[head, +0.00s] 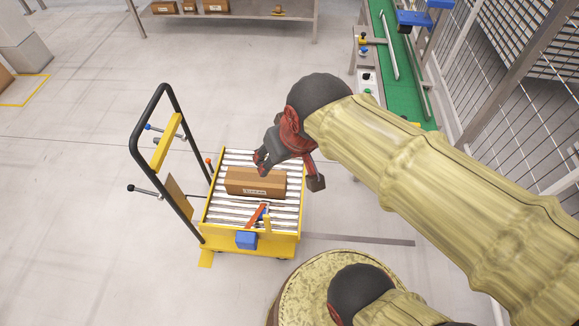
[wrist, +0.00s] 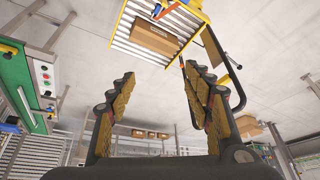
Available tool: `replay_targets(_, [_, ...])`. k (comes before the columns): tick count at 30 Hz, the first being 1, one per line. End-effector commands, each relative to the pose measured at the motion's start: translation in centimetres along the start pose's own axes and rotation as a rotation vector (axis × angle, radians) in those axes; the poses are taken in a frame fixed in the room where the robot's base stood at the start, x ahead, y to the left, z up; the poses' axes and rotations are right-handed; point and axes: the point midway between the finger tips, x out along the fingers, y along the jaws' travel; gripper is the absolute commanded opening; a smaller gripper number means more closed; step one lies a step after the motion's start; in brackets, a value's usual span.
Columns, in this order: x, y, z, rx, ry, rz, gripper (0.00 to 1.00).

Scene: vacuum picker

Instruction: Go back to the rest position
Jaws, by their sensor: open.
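My gripper (head: 289,172) is in the middle of the head view, at the end of my yellow-sleeved arm. It is above the right side of a yellow roller cart (head: 217,241). In the wrist view my gripper (wrist: 160,100) has its two padded fingers wide apart with nothing between them. A brown cardboard box (head: 240,182) lies on the cart's rollers, just below and left of the gripper in the head view. The box also shows in the wrist view (wrist: 156,40), beyond the fingertips and apart from them.
The cart has a black push handle (head: 137,130) on its left. A green conveyor (head: 402,75) stands at upper right beside a wire fence (head: 500,75). A table (head: 240,13) with several boxes is at the back. The floor left of the cart is clear.

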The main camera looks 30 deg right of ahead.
Motion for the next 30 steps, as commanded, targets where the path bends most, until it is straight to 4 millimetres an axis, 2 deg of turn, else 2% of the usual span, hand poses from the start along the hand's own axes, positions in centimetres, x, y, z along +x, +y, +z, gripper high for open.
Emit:
replay_targets(1, [-1.1, 0.1, 1.0, -0.018, 0.02, -0.001, 0.51])
replay_targets(3, [-2.1, 0.1, 2.1, -0.039, 0.035, -0.002, 0.51])
replay_targets(6, [-2.8, 0.2, 3.1, -0.056, 0.046, -0.002, 0.51])
replay_targets(10, [-2.9, 0.2, 3.5, -0.064, 0.048, -0.002, 0.55])
replay_targets(18, [-2.4, 0.2, 3.0, -0.053, 0.038, -0.002, 0.55])
replay_targets(20, [-1.6, 0.1, 2.3, -0.04, 0.023, -0.002, 0.55])
replay_targets(23, [0.7, -0.1, 0.6, -0.002, -0.011, -0.001, 0.55])
replay_targets(26, [4.2, -0.3, -1.5, 0.049, -0.053, 0.003, 0.55])
replay_targets(30, [9.7, -0.6, -3.9, 0.123, -0.11, 0.011, 0.55])
